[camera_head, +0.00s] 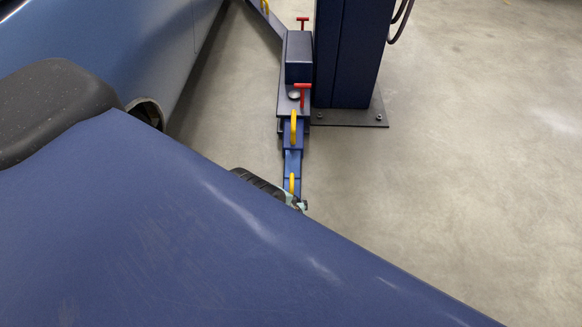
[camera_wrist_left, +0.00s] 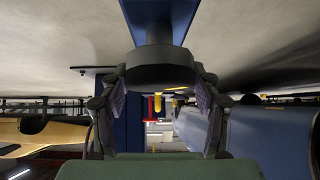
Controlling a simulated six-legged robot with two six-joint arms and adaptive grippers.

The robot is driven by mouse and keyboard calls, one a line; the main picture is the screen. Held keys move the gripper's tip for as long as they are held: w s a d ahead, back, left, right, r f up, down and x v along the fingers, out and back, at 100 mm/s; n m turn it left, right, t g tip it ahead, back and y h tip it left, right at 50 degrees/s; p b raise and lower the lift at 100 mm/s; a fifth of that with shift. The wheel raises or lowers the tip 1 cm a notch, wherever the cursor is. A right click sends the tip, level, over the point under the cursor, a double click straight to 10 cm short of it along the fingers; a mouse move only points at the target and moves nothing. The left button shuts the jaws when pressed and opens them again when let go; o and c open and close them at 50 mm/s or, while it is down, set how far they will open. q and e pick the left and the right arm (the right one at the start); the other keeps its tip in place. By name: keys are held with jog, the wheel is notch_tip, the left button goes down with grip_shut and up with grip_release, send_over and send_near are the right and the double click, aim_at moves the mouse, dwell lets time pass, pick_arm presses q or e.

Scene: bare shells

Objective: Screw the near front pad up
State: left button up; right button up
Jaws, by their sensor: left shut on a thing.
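The pad (camera_wrist_left: 158,73) is a dark round disc at the end of a blue lift arm (camera_wrist_left: 158,22) in the left wrist view, where the floor fills the top of the picture. My left gripper (camera_wrist_left: 158,88) has its two fingers on opposite sides of the pad's rim and is shut on it. In the head view the blue lift arm (camera_head: 292,160) runs down from the post, with yellow loops on it. Its near end and the pad are hidden behind the blue bodywork. My right gripper is not in view.
The lift post (camera_head: 347,55) stands behind on a dark base plate. Open concrete floor (camera_head: 460,180) lies to the right. A yellow body (camera_wrist_left: 40,135) shows in the left wrist view.

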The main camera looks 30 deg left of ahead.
pick_arm(q)
jog(key=shift+s+d+f, duration=0.2)
jog(key=shift+s+f, duration=0.1)
jog(key=shift+s, duration=0.05)
jog(key=o, duration=1.2)
jog(key=shift+w+a, duration=0.1)
jog(key=shift+w, duration=0.1)
jog(key=shift+c, duration=0.2)
jog(key=shift+r, duration=0.15)
jog(key=shift+w+r, duration=0.1)
jog(key=shift+w, duration=0.05)
jog(key=shift+a+r, duration=0.1)
jog(key=shift+r, duration=4.8)
